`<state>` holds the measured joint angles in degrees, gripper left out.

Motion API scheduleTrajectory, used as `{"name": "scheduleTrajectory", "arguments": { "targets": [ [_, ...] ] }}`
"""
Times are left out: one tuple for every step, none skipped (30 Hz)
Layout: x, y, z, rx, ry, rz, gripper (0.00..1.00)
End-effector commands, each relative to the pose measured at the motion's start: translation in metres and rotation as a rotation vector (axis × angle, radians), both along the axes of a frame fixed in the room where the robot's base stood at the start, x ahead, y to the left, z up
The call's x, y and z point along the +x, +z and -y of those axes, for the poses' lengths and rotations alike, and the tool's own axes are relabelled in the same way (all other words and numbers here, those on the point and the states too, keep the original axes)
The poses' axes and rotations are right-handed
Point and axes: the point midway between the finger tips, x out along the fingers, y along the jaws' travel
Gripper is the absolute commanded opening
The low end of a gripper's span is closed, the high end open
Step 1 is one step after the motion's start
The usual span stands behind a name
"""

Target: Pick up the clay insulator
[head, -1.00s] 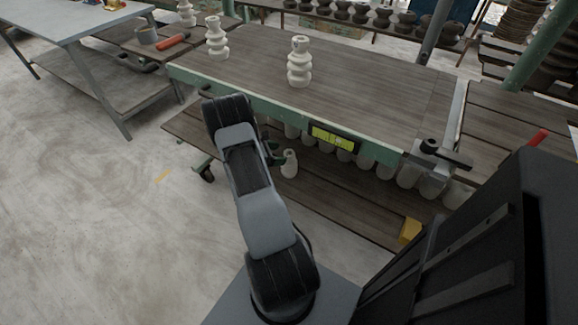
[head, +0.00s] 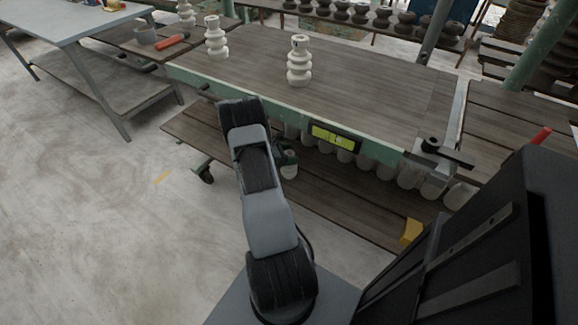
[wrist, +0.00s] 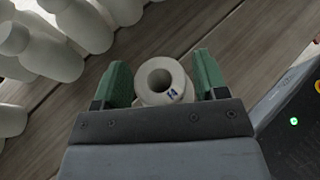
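A cream clay insulator (wrist: 160,80) with a round hole in its top and a small dark blue mark on its rim shows between my green fingers in the wrist view. In the head view this insulator (head: 289,172) stands on the lower wooden shelf, partly hidden by my gripper. My gripper (wrist: 160,66) is open, with one finger on each side of the insulator. I cannot tell whether either finger touches it. Its lower part is hidden by my gripper. Two larger ribbed insulators stand on the tabletop, one near the middle (head: 299,62) and one at the left (head: 216,38).
The tabletop (head: 370,85) overhangs the shelf, with a green front edge and a yellow-green level-like panel (head: 334,138). A yellow block (head: 411,231) lies at the shelf's right.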

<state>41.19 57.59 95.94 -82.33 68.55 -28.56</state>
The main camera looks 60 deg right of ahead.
Motion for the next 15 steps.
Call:
{"name": "scheduleTrajectory", "arguments": {
  "targets": [
    [0.0001,0.0001,-0.0001,0.000,0.000,0.000,0.61],
    [0.0001,0.0001,-0.0001,0.000,0.000,0.000,0.58],
    [0.0001,0.0001,-0.0001,0.000,0.000,0.000,0.54],
    [0.0001,0.0001,-0.0001,0.000,0.000,0.000,0.52],
    [0.0001,0.0001,-0.0001,0.000,0.000,0.000,0.49],
    [0.0001,0.0001,-0.0001,0.000,0.000,0.000,0.45],
    [0.0001,0.0001,-0.0001,0.000,0.000,0.000,0.42],
    [0.0002,0.0001,-0.0002,0.000,0.000,0.000,0.39],
    [0.0002,0.0001,-0.0002,0.000,0.000,0.000,0.35],
    [0.0002,0.0001,-0.0002,0.000,0.000,0.000,0.32],
    [0.0002,0.0001,-0.0002,0.000,0.000,0.000,0.29],
    [0.0002,0.0001,-0.0002,0.000,0.000,0.000,0.26],
    [0.0002,0.0001,-0.0002,0.000,0.000,0.000,0.23],
    [0.0002,0.0001,-0.0002,0.000,0.000,0.000,0.20],
    [0.0002,0.0001,-0.0002,0.000,0.000,0.000,0.16]
  ]
}}
